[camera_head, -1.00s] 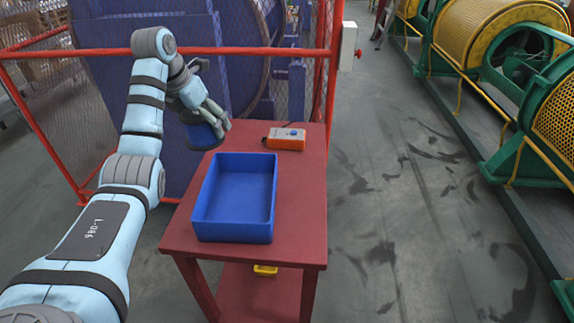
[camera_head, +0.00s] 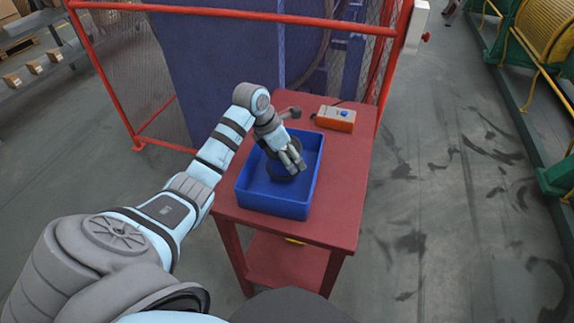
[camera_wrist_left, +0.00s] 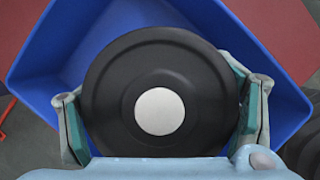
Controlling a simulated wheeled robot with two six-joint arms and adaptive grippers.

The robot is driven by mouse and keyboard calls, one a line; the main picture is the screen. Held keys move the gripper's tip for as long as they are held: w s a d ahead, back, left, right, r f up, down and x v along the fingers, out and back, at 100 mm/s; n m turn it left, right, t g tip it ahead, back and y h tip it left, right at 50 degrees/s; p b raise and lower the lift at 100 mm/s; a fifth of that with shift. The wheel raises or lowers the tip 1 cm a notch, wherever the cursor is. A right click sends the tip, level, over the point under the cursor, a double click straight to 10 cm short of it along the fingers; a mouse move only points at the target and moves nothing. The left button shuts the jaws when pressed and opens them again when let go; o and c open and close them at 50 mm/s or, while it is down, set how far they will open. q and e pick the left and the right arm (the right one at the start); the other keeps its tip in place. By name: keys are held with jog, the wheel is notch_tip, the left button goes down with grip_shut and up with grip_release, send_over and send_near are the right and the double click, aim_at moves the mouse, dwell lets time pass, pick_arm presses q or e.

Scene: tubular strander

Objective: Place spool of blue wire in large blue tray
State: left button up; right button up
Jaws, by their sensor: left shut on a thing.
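The large blue tray (camera_head: 244,197) stands on the red table, and it also shows in the left wrist view (camera_wrist_left: 40,75). My left gripper (camera_head: 290,163) is over and partly inside the tray, shut on the spool (camera_head: 281,176). In the left wrist view the spool (camera_wrist_left: 110,95) shows its round black flange with a pale centre, between the two fingers of my left gripper (camera_wrist_left: 160,112). The wire on the spool is hidden there by the flange. I cannot tell whether the spool touches the tray floor. My right gripper is not in view.
An orange box with a blue button (camera_head: 336,118) lies on the red table (camera_head: 345,180) behind and right of the tray. A red-framed mesh fence (camera_head: 270,15) stands behind the table. A small yellow item (camera_head: 295,240) is on the lower shelf.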

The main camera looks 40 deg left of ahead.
pick_arm(q)
notch_tip(320, 180, down, 4)
jog(key=shift+s+d+r, duration=0.1)
jog(key=shift+s, duration=0.05)
jog(key=o, duration=1.4)
jog(key=shift+f+b, duration=0.25)
jog(key=shift+b, duration=0.05)
jog(key=o, duration=0.5)
jog(key=shift+r, duration=0.1)
jog(key=shift+r, duration=0.1)
